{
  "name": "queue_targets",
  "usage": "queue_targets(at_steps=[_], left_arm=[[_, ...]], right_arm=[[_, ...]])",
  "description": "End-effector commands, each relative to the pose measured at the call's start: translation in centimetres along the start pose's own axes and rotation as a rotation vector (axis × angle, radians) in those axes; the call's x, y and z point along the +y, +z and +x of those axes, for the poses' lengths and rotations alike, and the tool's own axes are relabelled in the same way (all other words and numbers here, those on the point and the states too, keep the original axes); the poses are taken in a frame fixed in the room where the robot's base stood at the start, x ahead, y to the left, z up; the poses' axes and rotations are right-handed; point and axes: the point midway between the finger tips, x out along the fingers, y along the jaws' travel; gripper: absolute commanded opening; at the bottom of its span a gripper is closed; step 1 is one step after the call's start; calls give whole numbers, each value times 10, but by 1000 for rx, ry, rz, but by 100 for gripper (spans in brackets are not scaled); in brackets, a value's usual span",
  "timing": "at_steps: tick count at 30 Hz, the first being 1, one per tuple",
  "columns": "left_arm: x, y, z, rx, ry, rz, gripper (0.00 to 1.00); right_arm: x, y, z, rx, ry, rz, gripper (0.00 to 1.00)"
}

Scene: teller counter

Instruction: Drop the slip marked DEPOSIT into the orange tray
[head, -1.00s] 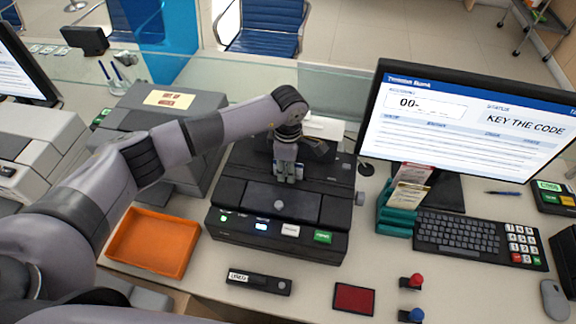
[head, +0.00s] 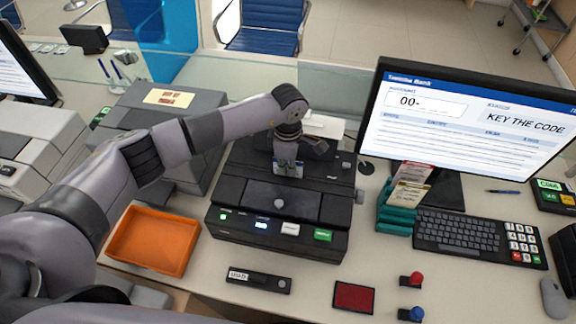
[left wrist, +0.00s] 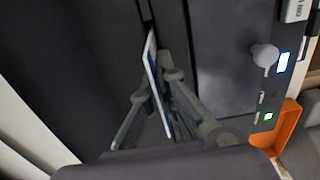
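My left gripper (head: 287,165) is over the black slotted machine (head: 275,240), pointing down behind its front panel. In the left wrist view its two fingers (left wrist: 155,90) stand apart, one on each side of a thin white and blue slip (left wrist: 152,62), seen edge-on by a dark slot. A gap seems to show between fingers and slip. The slip's face shows small in the head view (head: 290,171); I cannot read its marking. The orange tray (head: 133,263) is empty, left of the machine; its edge shows in the left wrist view (left wrist: 289,124). My right gripper is not in view.
A teal holder (head: 397,222) with pink and yellow slips stands right of the machine, by the monitor (head: 470,120) and keyboard (head: 458,236). A grey machine stands behind the tray.

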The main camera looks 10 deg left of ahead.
Motion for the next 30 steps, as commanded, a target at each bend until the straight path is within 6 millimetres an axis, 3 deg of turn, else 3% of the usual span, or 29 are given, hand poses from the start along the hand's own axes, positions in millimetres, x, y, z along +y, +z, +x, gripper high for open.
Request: queue_targets(at_steps=[10, 30], left_arm=[[0, 0, -2, 0, 0, 0, 0], [0, 0, -36, 1, 0, 0, 0]], right_arm=[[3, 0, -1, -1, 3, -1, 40], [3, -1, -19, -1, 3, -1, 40]])
